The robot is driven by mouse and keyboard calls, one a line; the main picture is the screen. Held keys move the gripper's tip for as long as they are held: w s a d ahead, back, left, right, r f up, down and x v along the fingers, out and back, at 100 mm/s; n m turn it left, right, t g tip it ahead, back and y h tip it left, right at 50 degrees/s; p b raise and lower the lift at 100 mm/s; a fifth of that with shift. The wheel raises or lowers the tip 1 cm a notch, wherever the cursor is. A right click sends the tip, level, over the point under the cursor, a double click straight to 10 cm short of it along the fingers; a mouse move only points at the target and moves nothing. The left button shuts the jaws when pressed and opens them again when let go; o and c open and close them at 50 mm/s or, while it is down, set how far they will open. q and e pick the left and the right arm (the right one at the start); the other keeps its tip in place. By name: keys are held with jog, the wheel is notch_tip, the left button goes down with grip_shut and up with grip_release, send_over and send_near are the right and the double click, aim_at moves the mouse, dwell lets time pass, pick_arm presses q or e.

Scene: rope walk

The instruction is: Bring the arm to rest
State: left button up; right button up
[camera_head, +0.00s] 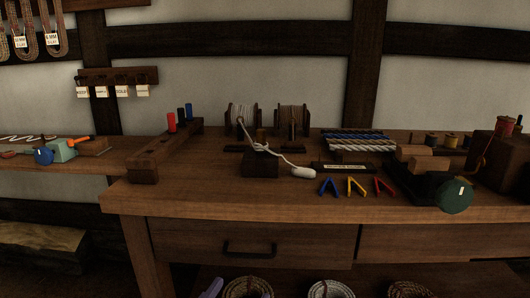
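Neither of my grippers shows clearly in the head view, and I see no arm reaching over the bench. A small pale purple shape (212,288) shows at the bottom edge; I cannot tell what it is. The wooden workbench (230,202) stands in front of me. On it a white rope (262,149) runs from the spools to a dark block (261,164) and ends in a pale, rounded piece (303,172).
A wooden rack (165,148) with coloured pegs stands left of the spools (291,121). Coloured V-shaped pieces (356,187) lie near the front edge. A dark green round object (455,195) sits at the right. Rope coils (331,289) lie below the drawer (250,243).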

pick_arm(q)
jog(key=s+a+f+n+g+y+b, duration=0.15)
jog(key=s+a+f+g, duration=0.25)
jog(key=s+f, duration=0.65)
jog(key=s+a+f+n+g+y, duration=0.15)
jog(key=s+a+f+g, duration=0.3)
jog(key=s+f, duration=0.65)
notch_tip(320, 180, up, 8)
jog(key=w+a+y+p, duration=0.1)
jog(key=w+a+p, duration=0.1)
jog(key=p, duration=1.6)
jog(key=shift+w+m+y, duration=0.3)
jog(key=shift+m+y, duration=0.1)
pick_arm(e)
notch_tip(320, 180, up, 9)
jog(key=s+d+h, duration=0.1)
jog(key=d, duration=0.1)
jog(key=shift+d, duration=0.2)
